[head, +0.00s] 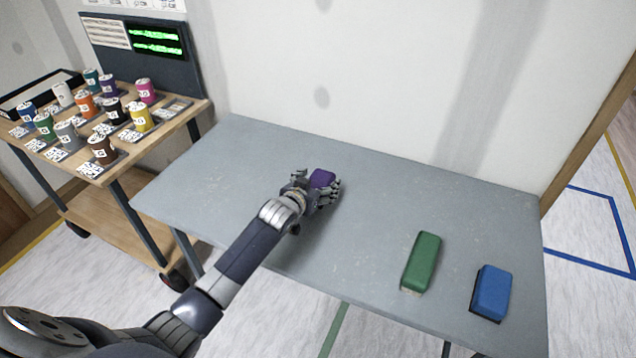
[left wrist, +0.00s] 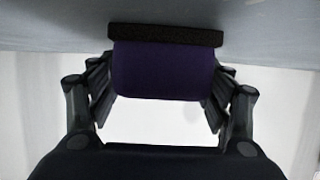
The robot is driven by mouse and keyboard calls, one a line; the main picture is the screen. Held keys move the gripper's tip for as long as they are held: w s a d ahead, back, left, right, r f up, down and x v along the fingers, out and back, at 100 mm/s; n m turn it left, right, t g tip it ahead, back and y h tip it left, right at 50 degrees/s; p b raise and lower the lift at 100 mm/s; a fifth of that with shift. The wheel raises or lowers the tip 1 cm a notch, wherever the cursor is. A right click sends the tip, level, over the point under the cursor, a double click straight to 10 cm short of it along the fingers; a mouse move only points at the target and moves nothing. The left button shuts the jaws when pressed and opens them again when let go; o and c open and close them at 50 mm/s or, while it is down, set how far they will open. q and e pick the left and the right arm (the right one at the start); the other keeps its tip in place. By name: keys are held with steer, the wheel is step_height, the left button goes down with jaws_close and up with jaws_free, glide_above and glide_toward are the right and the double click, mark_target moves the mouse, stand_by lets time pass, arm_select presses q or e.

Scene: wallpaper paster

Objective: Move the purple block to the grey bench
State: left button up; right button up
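The purple block (head: 322,178) is at the middle of the grey bench (head: 390,190), partly hidden by my left gripper (head: 318,194). In the left wrist view the purple block (left wrist: 163,72) sits between the two fingers of my left gripper (left wrist: 163,95), which appear to touch its sides. Its dark base (left wrist: 165,35) faces the grey bench surface (left wrist: 50,30). I cannot tell whether the base touches the bench or is slightly above it. My right gripper is not in view.
A green block (head: 422,262) and a blue block (head: 492,292) lie on the right part of the bench. A wooden cart (head: 150,152) with several coloured cans stands at the left. The bench's back left and middle right are clear. A wall (head: 400,80) rises behind.

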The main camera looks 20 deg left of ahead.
arm_select(q)
steer(key=shift+r, duration=0.15)
steer(key=shift+s, duration=0.2)
steer(key=v, duration=1)
steer(key=shift+r+p, duration=0.1)
steer(key=shift+p, duration=0.3)
steer(key=shift+v, duration=0.8)
